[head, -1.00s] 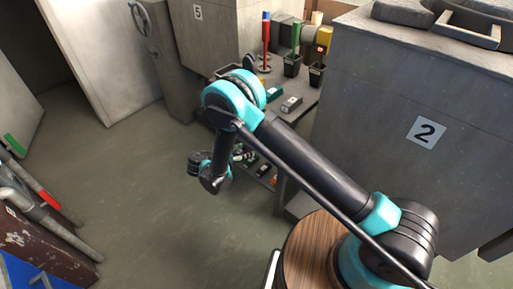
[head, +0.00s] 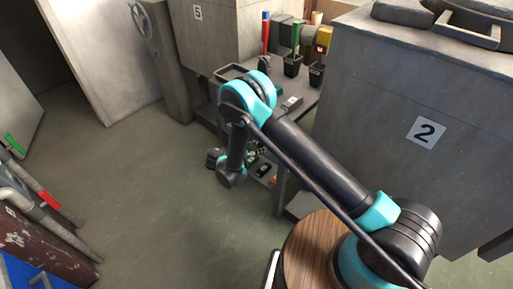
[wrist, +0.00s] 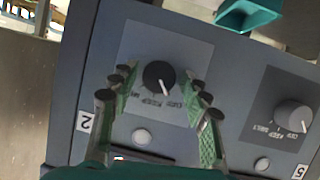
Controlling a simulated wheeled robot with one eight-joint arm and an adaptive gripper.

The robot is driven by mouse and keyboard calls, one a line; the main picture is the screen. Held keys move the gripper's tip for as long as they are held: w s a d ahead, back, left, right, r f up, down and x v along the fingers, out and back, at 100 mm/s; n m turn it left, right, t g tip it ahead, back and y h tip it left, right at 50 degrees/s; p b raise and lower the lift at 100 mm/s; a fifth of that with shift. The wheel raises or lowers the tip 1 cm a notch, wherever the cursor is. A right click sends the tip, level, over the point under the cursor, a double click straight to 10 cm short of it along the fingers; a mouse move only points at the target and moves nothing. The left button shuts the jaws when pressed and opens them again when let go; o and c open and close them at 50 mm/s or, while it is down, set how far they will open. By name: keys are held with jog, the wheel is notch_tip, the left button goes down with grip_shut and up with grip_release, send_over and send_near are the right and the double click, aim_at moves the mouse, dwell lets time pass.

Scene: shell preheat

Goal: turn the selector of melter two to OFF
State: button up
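In the wrist view a dark round selector (wrist: 158,75) sits on a grey plate beside a tag marked 2 (wrist: 83,121). Its white pointer line points down and slightly right in the picture. The position words below it are upside down and partly covered by my fingers, so I cannot tell which one it points at. My gripper (wrist: 160,80) is open, one finger on each side of the selector. A gap shows between the fingers and the knob; contact is not visible. In the head view the fingers are too small and hidden to make out.
A paler second selector (wrist: 294,116) with tag 5 (wrist: 299,171) is to the right. A pale round button (wrist: 142,136) sits below selector two. A teal container (wrist: 248,15) is above the panel. In the head view, the block marked 2 (head: 385,150) stands right of my arm.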

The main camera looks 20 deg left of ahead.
jog(key=c, duration=0.8)
jog(key=shift+n+h, duration=0.4)
jog(key=shift+n, duration=0.1)
jog(key=o, duration=1.1)
jog(key=shift+o, duration=0.2)
jog(key=v, duration=1.2)
jog(key=shift+w+r, duration=0.1)
jog(key=shift+r, duration=0.05)
